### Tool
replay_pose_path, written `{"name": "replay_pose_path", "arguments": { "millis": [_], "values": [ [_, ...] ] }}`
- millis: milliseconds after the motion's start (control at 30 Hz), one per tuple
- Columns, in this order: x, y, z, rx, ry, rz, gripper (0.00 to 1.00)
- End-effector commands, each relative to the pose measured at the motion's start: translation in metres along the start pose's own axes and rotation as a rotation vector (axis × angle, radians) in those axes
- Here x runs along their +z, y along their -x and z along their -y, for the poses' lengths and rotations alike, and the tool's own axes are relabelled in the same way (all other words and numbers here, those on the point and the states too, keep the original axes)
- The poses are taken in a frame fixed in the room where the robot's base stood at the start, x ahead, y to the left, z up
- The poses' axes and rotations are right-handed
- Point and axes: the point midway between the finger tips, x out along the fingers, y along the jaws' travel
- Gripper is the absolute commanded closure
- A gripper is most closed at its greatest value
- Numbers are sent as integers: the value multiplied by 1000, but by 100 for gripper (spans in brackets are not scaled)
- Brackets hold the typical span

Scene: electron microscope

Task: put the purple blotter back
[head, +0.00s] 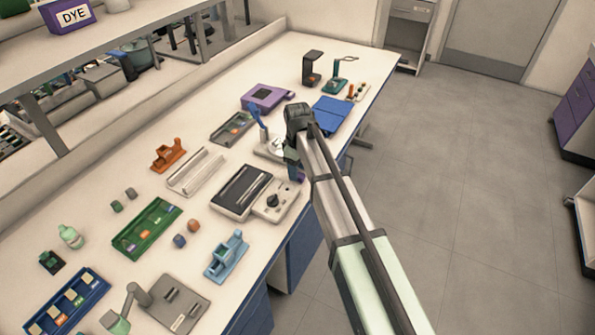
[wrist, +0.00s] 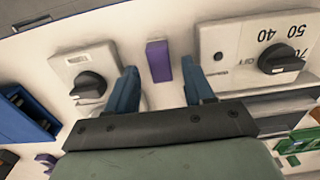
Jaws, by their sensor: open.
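The purple blotter is a small upright-looking purple block (wrist: 158,62) on the white bench, between my fingertips in the wrist view. A bit of purple (head: 298,179) just below my gripper in the head view seems to be the same block, mostly hidden. My gripper (wrist: 161,70) is open, with one blue finger to each side of the block and visible gaps between. Whether the fingertips are down at its height I cannot tell. In the head view my gripper (head: 292,158) hangs over the bench's front edge area. A holder for the blotter is not clearly identifiable.
In the wrist view, a white unit with a black knob (wrist: 88,85) is left of the block and a numbered dial unit (wrist: 280,62) is right. In the head view, a blue case (head: 332,115), a purple device (head: 266,96) and a light-blue stand (head: 227,256) are around.

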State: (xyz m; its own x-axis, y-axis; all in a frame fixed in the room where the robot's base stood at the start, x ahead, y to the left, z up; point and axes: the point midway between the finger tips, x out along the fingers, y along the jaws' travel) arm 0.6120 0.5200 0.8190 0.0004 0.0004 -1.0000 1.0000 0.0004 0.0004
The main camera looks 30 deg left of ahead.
Motion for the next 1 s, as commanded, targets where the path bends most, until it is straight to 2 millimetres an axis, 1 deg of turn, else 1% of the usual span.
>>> {"name": "replay_pose_path", "arguments": {
  "millis": [33,300,500,700,833,1000],
  "values": [
    [0,9,0,1,0,-1,48],
    [0,57,-1,2,0,-2,48],
    [0,85,0,1,0,0,48],
    [0,101,0,0,0,0,48],
    [0,105,0,-1,0,1,48],
    [1,104,0,-1,-1,1,48]
  ]
}}
